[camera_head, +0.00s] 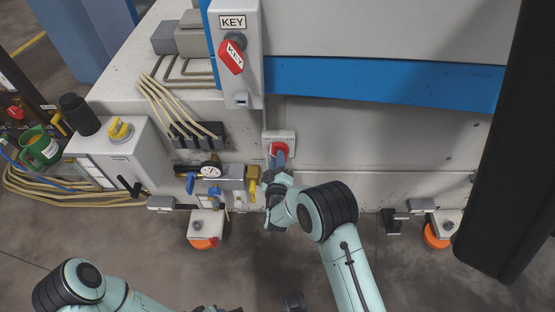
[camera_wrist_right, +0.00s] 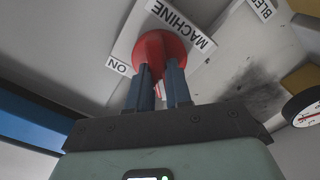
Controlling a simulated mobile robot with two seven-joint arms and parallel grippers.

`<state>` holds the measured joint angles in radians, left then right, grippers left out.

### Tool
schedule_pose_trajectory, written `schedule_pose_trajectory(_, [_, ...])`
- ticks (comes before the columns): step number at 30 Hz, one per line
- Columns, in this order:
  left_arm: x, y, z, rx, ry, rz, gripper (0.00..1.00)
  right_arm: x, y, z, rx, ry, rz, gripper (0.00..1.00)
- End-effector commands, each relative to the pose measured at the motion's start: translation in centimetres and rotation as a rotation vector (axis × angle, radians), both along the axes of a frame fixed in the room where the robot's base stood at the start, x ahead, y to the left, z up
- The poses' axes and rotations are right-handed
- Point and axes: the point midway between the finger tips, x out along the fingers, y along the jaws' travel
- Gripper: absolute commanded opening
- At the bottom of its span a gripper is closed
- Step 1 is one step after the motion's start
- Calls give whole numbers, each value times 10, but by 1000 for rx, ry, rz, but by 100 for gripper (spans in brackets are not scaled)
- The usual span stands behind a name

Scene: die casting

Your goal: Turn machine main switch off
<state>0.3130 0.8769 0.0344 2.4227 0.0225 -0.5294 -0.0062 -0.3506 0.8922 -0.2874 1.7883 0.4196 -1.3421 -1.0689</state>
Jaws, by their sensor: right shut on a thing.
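The machine main switch is a red rotary knob (camera_head: 279,148) on a light plate low on the machine's front. In the right wrist view the red knob (camera_wrist_right: 158,50) sits near labels reading "MACHINE" (camera_wrist_right: 180,22) and "ON" (camera_wrist_right: 118,65). My right gripper (camera_head: 281,157) reaches it from below, and its two blue fingers (camera_wrist_right: 160,85) are shut on the knob. The fingers and wrist hide part of the knob and plate in the head view. My left arm (camera_head: 90,285) is at the lower left, and its gripper does not clearly show.
A key box (camera_head: 242,80) with a red key tag (camera_head: 231,57) is above the switch. A pressure gauge (camera_head: 210,170), blue valves and a yellow handle (camera_head: 253,188) are close to the left. A dark column (camera_head: 505,150) stands at the right. Orange feet (camera_head: 204,243) are below.

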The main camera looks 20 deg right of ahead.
Motion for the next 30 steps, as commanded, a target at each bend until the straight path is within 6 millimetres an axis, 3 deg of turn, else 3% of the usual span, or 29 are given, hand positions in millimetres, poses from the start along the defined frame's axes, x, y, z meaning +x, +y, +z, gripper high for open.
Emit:
schedule_pose_trajectory(8, [0,0,0,0,1,0,43,-1,-1,-1,-6,5,-1,0])
schedule_pose_trajectory(9, [0,0,0,0,1,0,43,-1,-1,-1,-6,5,-1,22])
schedule_pose_trajectory(11, [0,0,0,0,0,0,43,-1,-1,-1,-5,4,-1,42])
schedule_pose_trajectory(12, [0,0,0,0,0,0,43,-1,-1,-1,-5,4,-1,45])
schedule_pose_trajectory(23, [-1,0,2,-1,3,-1,43,-6,2,0,-2,2,0,45])
schedule_pose_trajectory(30, [-12,-6,11,-16,32,-13,43,-47,15,0,-2,6,3,45])
